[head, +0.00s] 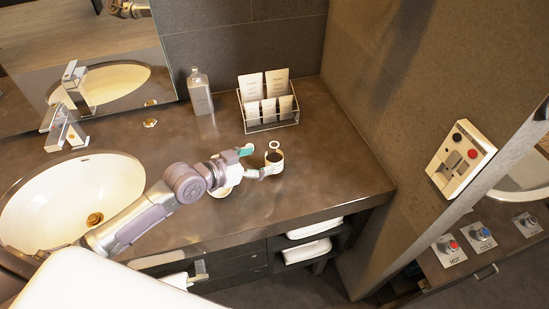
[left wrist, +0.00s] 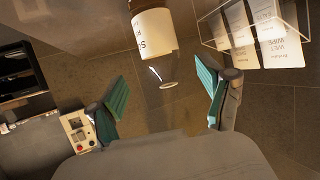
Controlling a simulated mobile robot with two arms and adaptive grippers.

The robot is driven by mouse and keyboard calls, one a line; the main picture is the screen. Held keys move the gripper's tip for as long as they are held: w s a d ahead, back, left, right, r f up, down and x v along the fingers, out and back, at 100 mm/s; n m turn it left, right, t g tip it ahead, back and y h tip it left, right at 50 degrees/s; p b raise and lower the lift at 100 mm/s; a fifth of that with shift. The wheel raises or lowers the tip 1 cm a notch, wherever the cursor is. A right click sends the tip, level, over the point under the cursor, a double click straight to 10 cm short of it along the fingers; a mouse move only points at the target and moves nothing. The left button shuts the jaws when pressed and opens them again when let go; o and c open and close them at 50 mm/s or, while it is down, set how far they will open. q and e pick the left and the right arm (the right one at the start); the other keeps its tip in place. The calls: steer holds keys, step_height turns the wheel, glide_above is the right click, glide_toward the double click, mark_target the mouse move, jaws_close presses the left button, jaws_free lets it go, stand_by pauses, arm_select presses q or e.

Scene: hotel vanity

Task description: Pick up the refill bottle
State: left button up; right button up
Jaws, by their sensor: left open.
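In the left wrist view, a bottle with a white label (left wrist: 154,32) shows neck-down at the top middle, beyond the fingertips. My right gripper is in neither view.
The sink (head: 45,205) and faucet (head: 62,130) are at left. A wall panel (head: 461,160) is at right. The counter's right end is clear.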

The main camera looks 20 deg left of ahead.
mark_target(268, 157)
arm_select(q)
steer(key=shift+x, duration=0.85)
steer(key=shift+w+d+f+p, duration=0.2)
steer(key=shift+w+d+p, duration=0.15)
steer(key=shift+w, duration=0.15)
steer(key=x, duration=0.2)
steer(key=p+x, duration=0.1)
steer(key=x, duration=0.1)
steer(key=shift+a+f, duration=0.15)
steer(key=shift+f, duration=0.1)
steer(key=shift+c, duration=0.2)
steer(key=c, duration=1.3)
